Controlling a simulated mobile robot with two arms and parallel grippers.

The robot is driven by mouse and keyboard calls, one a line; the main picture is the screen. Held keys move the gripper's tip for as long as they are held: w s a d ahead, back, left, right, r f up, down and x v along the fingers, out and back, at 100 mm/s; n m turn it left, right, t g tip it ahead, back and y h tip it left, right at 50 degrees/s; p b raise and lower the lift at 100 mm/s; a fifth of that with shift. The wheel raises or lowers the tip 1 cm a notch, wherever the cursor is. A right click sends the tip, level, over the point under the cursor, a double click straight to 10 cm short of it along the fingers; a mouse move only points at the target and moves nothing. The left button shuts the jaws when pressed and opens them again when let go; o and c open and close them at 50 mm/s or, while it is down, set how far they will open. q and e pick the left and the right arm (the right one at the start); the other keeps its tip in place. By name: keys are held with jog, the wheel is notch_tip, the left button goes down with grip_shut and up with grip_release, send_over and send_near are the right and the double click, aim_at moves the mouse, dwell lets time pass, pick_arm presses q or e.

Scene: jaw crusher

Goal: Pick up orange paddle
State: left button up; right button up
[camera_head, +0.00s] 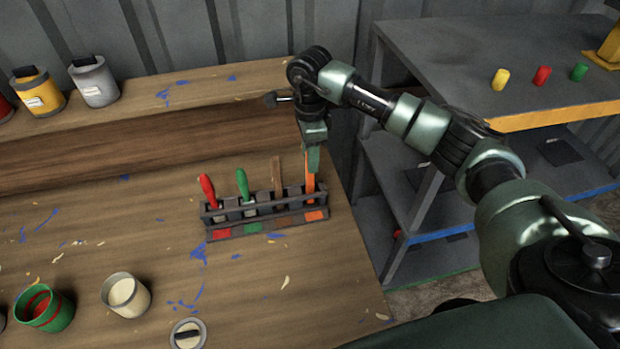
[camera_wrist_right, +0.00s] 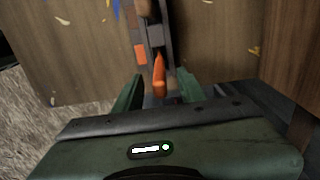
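The orange paddle (camera_head: 310,184) stands upright in the right-end slot of a dark rack (camera_head: 240,229) on the wooden bench. My right gripper (camera_head: 313,160) points down over its top end. In the right wrist view the orange handle (camera_wrist_right: 159,76) lies between the two green fingers of the right gripper (camera_wrist_right: 158,90). The fingers are apart, with a gap on each side of the handle. The paddle's lower end is hidden in the rack. My left gripper is not in view.
A red paddle (camera_head: 207,189), a green paddle (camera_head: 243,184) and a brown paddle (camera_head: 277,176) stand in the same rack. Paint cans stand along the bench's left side, including a green can (camera_head: 44,309). A grey shelf unit (camera_head: 450,60) stands at right.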

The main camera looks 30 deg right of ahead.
grip_shut()
jog(key=shift+r, duration=0.1)
